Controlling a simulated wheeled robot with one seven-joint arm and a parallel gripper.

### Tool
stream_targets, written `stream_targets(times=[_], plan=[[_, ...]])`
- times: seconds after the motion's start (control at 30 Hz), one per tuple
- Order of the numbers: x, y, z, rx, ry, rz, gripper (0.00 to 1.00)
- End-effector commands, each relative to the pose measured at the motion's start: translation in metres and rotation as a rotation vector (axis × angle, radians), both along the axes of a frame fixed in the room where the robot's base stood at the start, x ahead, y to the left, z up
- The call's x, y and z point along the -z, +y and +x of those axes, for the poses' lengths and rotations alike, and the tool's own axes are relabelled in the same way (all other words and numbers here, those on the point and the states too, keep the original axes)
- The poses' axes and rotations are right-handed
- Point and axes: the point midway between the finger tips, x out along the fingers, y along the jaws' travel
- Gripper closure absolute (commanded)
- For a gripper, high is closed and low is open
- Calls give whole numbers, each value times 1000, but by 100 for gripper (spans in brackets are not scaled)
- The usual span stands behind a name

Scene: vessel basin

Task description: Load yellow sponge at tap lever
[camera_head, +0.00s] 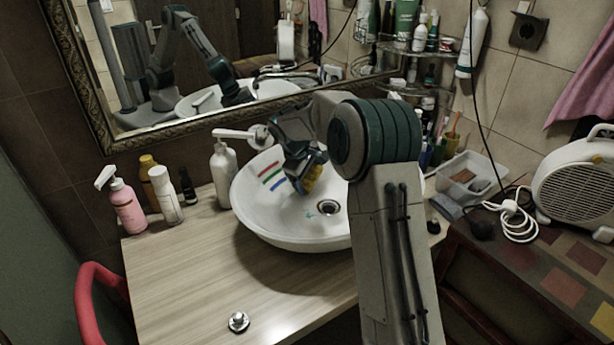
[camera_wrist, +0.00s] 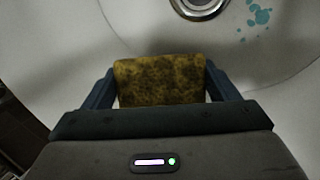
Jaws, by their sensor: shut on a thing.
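My gripper (camera_wrist: 160,88) is shut on the yellow sponge (camera_wrist: 158,80), which has dark stains and sits between the two fingers in the wrist view. The tap lever (camera_head: 232,134) is a pale bar behind the basin, to the left of my wrist. Much of the tap is hidden behind my arm.
A white pump bottle (camera_head: 222,175) stands close to the basin's left rim. A pink bottle (camera_head: 127,207) and other bottles stand further left. The wooden counter (camera_head: 200,270) is clear in front, except for a small metal part (camera_head: 238,321). A fan heater (camera_head: 578,180) stands at right.

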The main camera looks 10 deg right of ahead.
Motion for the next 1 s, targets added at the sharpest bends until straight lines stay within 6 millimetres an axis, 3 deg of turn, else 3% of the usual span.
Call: stream_targets(times=[0.7, 1.0], plan=[[1, -1, -58, 1, -1, 0, 37], [0, -1, -67, 1, 0, 0, 37]])
